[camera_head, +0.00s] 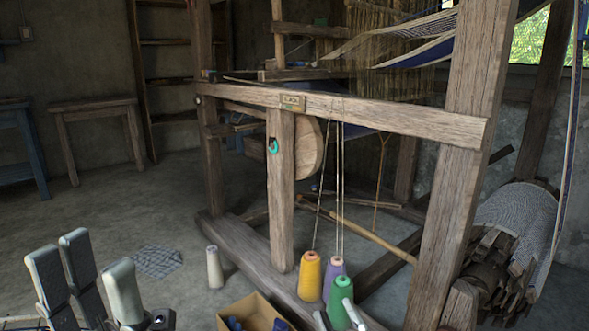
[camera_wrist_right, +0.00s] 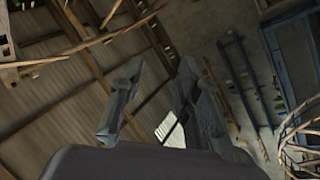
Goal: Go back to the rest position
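My left gripper (camera_head: 92,268) is at the lower left of the head view, its pale fingers pointing up and spread, with nothing between them. Two grey fingertips of my right gripper (camera_head: 337,314) show at the bottom edge, in front of the green thread cone (camera_head: 341,291); whether they touch it is not clear. In the right wrist view the right gripper (camera_wrist_right: 158,72) has its fingers apart and nothing between them, with the roof behind.
The wooden loom (camera_head: 375,112) fills the middle and right. Yellow (camera_head: 309,277) and purple (camera_head: 334,266) cones stand by its base. A cardboard box (camera_head: 258,308) is in front, and a white cone (camera_head: 214,268) stands on the floor. The floor at left is mostly clear, with a checked cloth (camera_head: 158,261).

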